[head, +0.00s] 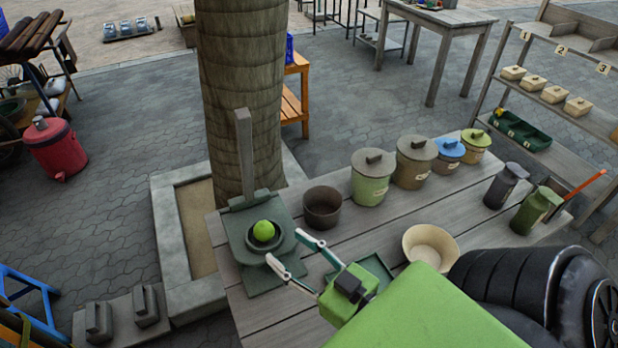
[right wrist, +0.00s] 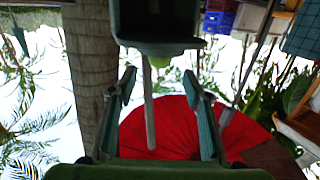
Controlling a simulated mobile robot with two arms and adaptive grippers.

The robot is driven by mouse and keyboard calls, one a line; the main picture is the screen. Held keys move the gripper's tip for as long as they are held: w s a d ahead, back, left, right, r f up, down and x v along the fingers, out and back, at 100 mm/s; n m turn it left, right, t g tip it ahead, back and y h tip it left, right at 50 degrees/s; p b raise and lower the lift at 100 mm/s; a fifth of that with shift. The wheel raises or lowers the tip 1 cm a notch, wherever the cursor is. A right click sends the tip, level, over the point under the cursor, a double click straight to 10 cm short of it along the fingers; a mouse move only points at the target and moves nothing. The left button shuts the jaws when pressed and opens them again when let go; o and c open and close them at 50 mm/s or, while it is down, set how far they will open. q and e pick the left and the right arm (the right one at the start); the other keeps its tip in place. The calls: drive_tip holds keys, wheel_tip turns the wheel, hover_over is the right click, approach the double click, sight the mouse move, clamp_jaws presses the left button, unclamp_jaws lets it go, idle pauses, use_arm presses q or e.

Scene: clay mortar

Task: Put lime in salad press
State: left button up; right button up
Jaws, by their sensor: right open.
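The lime (head: 264,230) sits in the round cup of the dark green salad press (head: 240,222), on the near left end of the wooden table. The press's lever stands upright. My right gripper (head: 284,246) is open and empty, with its two fingers spread just to the right of and in front of the press cup, apart from the lime. In the right wrist view the open fingers (right wrist: 158,76) show below the dark press (right wrist: 155,25), and a bit of the green lime (right wrist: 176,46) shows under its edge. My left gripper is not in view.
A brown bowl (head: 322,206) stands right of the press. Lidded pots, such as the green one (head: 370,184), line the table's back edge. A cream bowl (head: 430,247) and a green tray (head: 372,268) lie near my right arm. A tree trunk (head: 243,80) rises behind the press.

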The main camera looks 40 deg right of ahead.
drive_tip(key=s, duration=0.4)
drive_tip(key=shift+s+d+r+b, duration=0.15)
drive_tip(key=shift+s+d+b, duration=0.15)
drive_tip(key=shift+s, duration=0.1)
